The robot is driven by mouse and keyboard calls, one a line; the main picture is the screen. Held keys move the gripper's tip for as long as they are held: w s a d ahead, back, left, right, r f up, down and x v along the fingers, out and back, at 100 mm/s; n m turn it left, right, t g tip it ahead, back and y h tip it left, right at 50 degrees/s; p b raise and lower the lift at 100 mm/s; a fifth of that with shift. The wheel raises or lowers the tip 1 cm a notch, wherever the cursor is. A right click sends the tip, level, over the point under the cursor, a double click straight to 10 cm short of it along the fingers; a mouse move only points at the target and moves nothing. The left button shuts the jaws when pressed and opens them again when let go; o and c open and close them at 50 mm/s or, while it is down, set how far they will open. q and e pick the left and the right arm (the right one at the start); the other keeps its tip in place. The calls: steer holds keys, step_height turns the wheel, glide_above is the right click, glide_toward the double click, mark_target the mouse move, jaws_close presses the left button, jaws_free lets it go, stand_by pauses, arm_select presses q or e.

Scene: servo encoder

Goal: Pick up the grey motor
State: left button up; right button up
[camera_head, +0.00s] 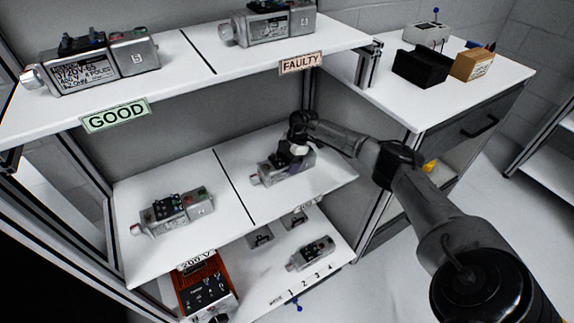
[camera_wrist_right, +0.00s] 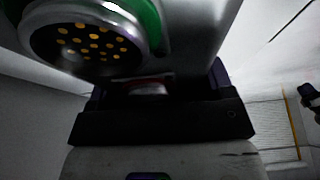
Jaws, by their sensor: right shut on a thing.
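A grey motor (camera_head: 272,173) with a dark connector block is on the right half of the middle shelf (camera_head: 130,203). My right gripper (camera_head: 296,150) reaches in from the right and is shut on this motor from above. Whether the motor is clear of the shelf I cannot tell. In the right wrist view my dark gripper (camera_wrist_right: 160,115) sits close against the motor, whose round connector (camera_wrist_right: 88,42) with gold pins and a green ring fills the top left. My fingertips are mostly hidden. My left gripper is not in view.
More grey motors stand on the top shelf at left (camera_head: 95,68) and right (camera_head: 268,25), on the middle shelf's left half (camera_head: 172,212) and lower down (camera_head: 310,253). A red device (camera_head: 207,287) is low left. A black box (camera_head: 422,67) stands on the side cabinet.

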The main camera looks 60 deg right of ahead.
steer(key=shift+c, duration=0.7)
steer(key=shift+r, duration=0.15)
steer(key=shift+c, duration=0.3)
